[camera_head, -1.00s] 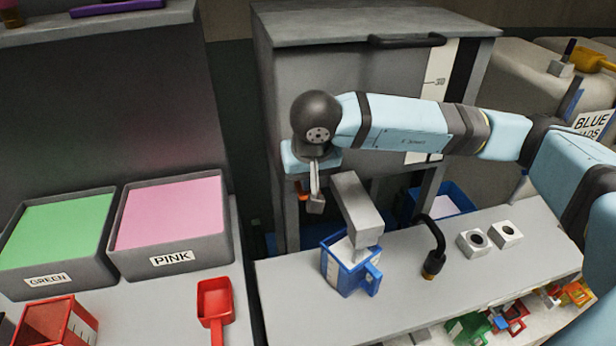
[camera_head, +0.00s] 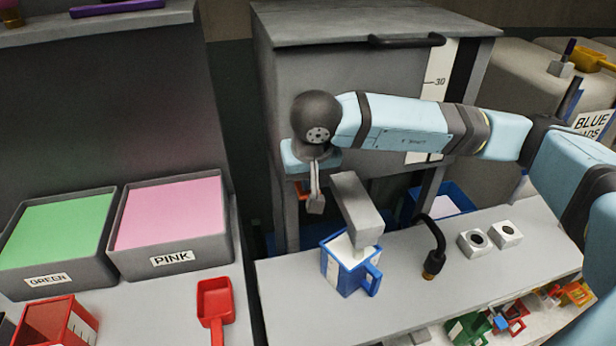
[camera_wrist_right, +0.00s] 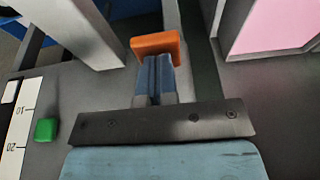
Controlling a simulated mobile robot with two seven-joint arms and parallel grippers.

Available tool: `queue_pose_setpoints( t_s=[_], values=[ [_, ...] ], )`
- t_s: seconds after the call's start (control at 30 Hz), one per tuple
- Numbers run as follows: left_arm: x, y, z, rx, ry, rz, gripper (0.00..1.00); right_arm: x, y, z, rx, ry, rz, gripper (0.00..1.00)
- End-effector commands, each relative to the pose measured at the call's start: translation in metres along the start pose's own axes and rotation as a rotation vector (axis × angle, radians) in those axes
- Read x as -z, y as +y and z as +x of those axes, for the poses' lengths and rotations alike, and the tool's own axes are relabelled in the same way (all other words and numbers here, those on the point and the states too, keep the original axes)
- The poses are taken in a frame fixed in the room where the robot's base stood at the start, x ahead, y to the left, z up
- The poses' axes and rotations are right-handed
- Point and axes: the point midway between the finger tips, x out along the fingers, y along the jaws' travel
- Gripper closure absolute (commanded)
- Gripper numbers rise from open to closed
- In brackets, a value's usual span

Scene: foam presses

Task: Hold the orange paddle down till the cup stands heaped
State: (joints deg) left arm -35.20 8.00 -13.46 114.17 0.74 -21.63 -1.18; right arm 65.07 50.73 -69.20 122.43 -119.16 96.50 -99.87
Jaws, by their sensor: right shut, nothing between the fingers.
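The orange paddle (camera_wrist_right: 156,44) shows in the right wrist view at the tips of my right gripper (camera_wrist_right: 154,62). The fingers are shut with nothing between them and appear to press on the paddle. In the head view the right gripper (camera_head: 316,207) points down at the left of the grey spout (camera_head: 356,210); only a bit of orange (camera_head: 304,189) shows beside it. The blue cup (camera_head: 345,277) stands upright on the bench under the spout, its handle to the right. White filling (camera_head: 343,247) shows at its top, partly hidden by the spout. My left gripper is out of view.
The grey bench (camera_head: 300,317) is clear in front of the cup. A black bent hose (camera_head: 437,240) and two white blocks (camera_head: 490,238) stand to its right. Green (camera_head: 57,230) and pink (camera_head: 172,212) foam bins and a red scoop (camera_head: 214,300) are at the left.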

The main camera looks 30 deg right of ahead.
Motion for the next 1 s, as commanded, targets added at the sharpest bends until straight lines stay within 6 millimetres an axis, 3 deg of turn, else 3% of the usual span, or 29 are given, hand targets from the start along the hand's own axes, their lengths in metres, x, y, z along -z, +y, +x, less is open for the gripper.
queue_pose_setpoints(
  t_s=[0.83, 1.0],
  values=[
    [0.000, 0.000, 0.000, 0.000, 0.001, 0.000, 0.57, -0.005, 0.000, 0.005, -0.003, -0.013, -0.006, 1.00],
    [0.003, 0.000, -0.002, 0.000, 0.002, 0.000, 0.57, 0.000, -0.002, -0.007, -0.002, -0.010, -0.004, 1.00]
  ],
)
